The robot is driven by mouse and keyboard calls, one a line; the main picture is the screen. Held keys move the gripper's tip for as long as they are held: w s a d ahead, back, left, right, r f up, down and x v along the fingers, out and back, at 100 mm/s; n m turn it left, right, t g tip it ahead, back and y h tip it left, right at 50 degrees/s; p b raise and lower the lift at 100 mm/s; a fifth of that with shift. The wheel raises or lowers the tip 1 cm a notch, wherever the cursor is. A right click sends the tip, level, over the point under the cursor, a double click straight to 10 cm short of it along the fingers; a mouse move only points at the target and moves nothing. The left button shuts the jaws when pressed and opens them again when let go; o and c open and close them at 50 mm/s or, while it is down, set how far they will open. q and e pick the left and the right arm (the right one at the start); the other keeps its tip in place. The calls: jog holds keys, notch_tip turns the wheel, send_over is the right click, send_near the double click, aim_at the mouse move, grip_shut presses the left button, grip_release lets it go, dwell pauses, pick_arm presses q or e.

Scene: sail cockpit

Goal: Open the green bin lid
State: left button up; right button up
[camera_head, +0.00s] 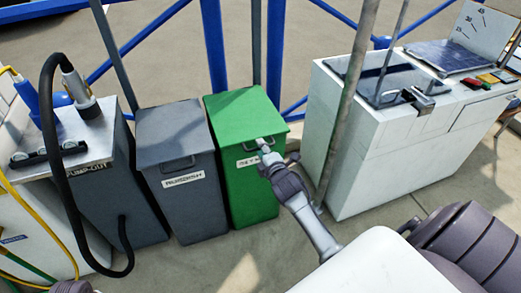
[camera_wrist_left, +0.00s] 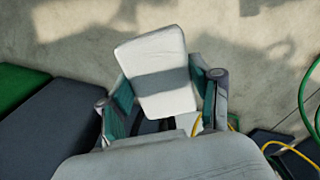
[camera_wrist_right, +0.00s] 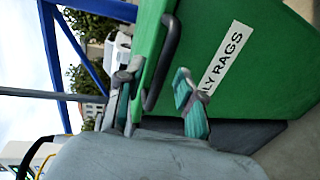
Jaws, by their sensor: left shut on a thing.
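The green bin (camera_head: 250,190) stands in the middle of the head view, and its green lid (camera_head: 238,110) lies shut on top. A dark loop handle (camera_wrist_right: 165,65) on the lid's front edge shows in the right wrist view. My right gripper (camera_head: 266,148) is at the front of the lid; in the right wrist view (camera_wrist_right: 155,88) its fingers are apart, one on each side of the handle. I cannot tell whether they touch it. My left gripper (camera_wrist_left: 160,95) is shut on a white, pad-like thing (camera_wrist_left: 158,65), away from the bin.
A grey bin (camera_head: 180,150) with a lid stands close at the left of the green one. A pump-out cabinet (camera_head: 110,170) with a black hose is further left. A pole (camera_head: 345,110) and a white console (camera_head: 400,140) are at the right. Blue rails run behind.

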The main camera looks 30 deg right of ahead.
jog(key=shift+w+d+f, duration=0.15)
jog(key=shift+w, duration=0.5)
grip_shut()
